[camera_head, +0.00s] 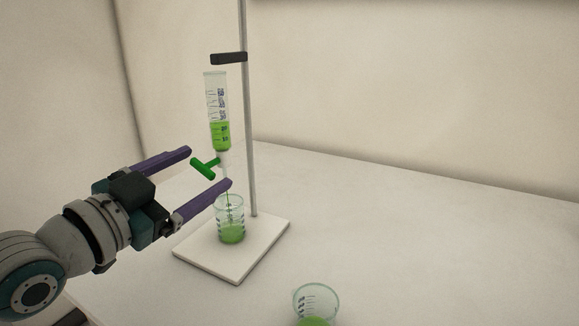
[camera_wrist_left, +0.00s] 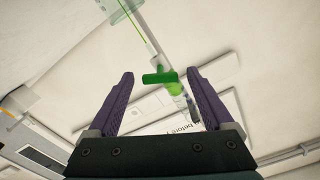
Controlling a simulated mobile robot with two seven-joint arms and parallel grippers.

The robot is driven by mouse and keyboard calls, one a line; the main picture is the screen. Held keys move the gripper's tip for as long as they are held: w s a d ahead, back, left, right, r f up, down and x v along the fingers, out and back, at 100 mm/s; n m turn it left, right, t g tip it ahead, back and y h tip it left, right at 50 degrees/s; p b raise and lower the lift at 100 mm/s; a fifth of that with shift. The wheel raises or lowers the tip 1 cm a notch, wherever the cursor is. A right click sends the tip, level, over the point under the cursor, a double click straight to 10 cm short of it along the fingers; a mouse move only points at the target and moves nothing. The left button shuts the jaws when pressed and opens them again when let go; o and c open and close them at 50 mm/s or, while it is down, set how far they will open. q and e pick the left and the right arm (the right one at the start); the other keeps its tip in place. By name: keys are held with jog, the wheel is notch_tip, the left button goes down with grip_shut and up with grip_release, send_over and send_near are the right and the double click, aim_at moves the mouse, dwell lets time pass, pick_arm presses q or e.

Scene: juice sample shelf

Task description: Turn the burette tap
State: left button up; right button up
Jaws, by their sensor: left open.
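The burette (camera_head: 218,112) hangs upright by the metal stand and holds green liquid in its lower part. Its green tap (camera_head: 205,168) sticks out below the tube, towards my left gripper. My left gripper (camera_head: 212,166) is open, its two purple fingers apart, with the tap between or just beyond the fingertips in the head view. In the left wrist view the tap (camera_wrist_left: 160,76) shows between the open fingers (camera_wrist_left: 164,80), near their tips. I cannot tell whether a finger touches it. A thin green stream runs below the burette into a beaker (camera_head: 231,222). My right gripper is not in view.
The stand's rod (camera_head: 249,130) rises from a white base plate (camera_head: 262,246), with a black clamp (camera_head: 229,58) above the burette. A second beaker (camera_head: 316,301) with green liquid stands at the front. The table to the right is clear.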

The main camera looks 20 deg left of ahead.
pick_arm(q)
grip_shut()
jog(key=shift+r+n+p, duration=0.15)
jog(key=shift+n+p, duration=0.35)
jog(key=shift+n, duration=1)
jog(key=n, duration=0.2)
jog(key=shift+n+p, duration=0.3)
jog(key=shift+p, duration=0.1)
grip_release()
jog(key=s, duration=1)
jog(key=shift+a, duration=0.4)
